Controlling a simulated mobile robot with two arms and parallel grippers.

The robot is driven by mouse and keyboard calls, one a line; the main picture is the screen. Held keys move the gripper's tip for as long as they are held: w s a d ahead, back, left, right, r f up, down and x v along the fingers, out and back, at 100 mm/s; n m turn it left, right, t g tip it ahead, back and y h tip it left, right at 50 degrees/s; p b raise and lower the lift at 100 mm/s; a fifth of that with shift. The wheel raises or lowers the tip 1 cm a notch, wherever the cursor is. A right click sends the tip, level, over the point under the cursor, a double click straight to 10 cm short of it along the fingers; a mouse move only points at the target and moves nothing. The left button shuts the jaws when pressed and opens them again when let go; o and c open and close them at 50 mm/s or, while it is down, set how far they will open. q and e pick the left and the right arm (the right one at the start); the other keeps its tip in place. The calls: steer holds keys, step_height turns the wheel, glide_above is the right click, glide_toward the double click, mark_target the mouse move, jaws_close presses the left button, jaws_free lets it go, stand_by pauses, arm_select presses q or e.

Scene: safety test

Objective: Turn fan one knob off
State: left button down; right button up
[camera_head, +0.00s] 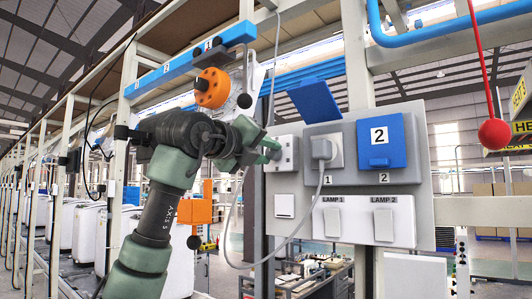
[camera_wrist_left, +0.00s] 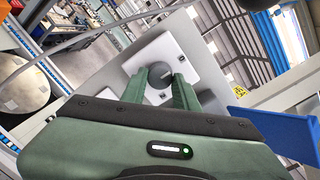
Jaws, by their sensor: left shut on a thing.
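My left gripper (camera_head: 266,150) reaches in from the left to the left edge of the grey control panel (camera_head: 319,191). In the left wrist view its two green fingers (camera_wrist_left: 163,81) stand on either side of a dark round knob (camera_wrist_left: 160,73) and are shut on it. The knob sits on a white plate (camera_wrist_left: 163,45). In the head view this plate (camera_head: 287,158) shows just beyond the fingertips, while the knob is hidden by the gripper. I cannot read a fan label on it. My right gripper is not in view.
Right of the plate are socket 1 with a plugged-in cable (camera_head: 322,149), an open blue cover (camera_head: 314,101) and a shut blue cover marked 2 (camera_head: 381,142). Below are LAMP 1 and LAMP 2 switches (camera_head: 383,222). A red ball (camera_head: 494,134) hangs at the right.

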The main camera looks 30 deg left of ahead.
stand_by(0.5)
arm_select(q)
steer(key=c, duration=1.1)
jaws_free()
steer(key=shift+o, duration=0.2)
steer(key=s+b, duration=0.3)
steer(key=s, duration=0.4)
steer(key=shift+s, duration=0.4)
